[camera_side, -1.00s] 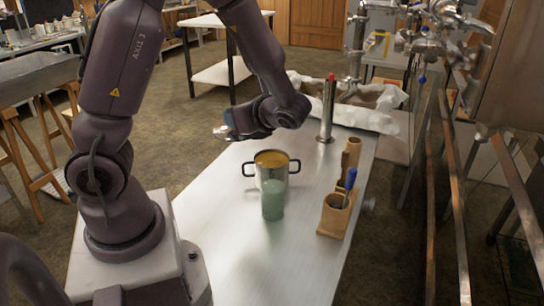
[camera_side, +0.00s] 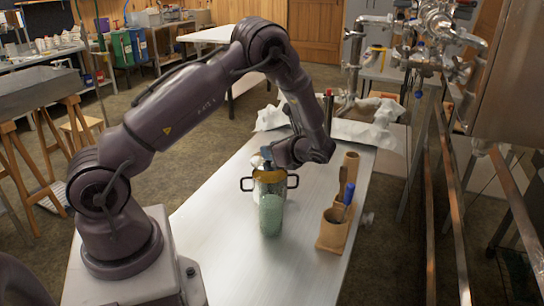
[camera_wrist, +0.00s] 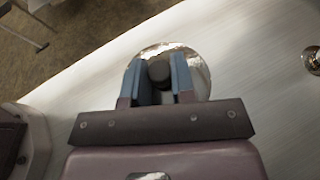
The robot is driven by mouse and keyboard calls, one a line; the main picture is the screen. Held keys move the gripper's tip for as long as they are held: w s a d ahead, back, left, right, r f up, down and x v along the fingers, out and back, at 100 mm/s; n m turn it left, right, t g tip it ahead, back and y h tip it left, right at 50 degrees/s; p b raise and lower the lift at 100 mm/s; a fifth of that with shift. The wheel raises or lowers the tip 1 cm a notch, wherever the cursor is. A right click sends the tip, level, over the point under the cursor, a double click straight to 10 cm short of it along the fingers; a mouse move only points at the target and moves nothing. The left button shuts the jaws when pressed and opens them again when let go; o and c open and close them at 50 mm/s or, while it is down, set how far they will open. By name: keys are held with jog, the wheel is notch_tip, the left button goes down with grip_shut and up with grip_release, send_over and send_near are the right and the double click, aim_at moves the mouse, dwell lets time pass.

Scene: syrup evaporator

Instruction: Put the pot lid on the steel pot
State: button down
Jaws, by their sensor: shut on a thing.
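The steel pot (camera_side: 279,188) stands upright on the bench, with black handles on both sides and an amber inside. My gripper (camera_side: 264,158) is low at the pot's far rim in the side view. In the wrist view my gripper (camera_wrist: 158,76) has its blue fingers shut on the dark knob of the shiny round pot lid (camera_wrist: 198,70). The lid is hard to make out in the side view, so I cannot tell whether it touches the pot. The pot does not show in the wrist view.
A green translucent cup (camera_side: 271,215) stands directly in front of the pot. The front of the bench (camera_side: 250,270) is clear.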

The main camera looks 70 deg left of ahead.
jog(key=shift+f, duration=0.85)
jog(key=shift+f, duration=0.3)
jog(key=shift+f, duration=0.35)
jog(key=c, duration=0.9)
grip_release()
jog(key=shift+c, duration=0.2)
jog(key=shift+r, duration=0.15)
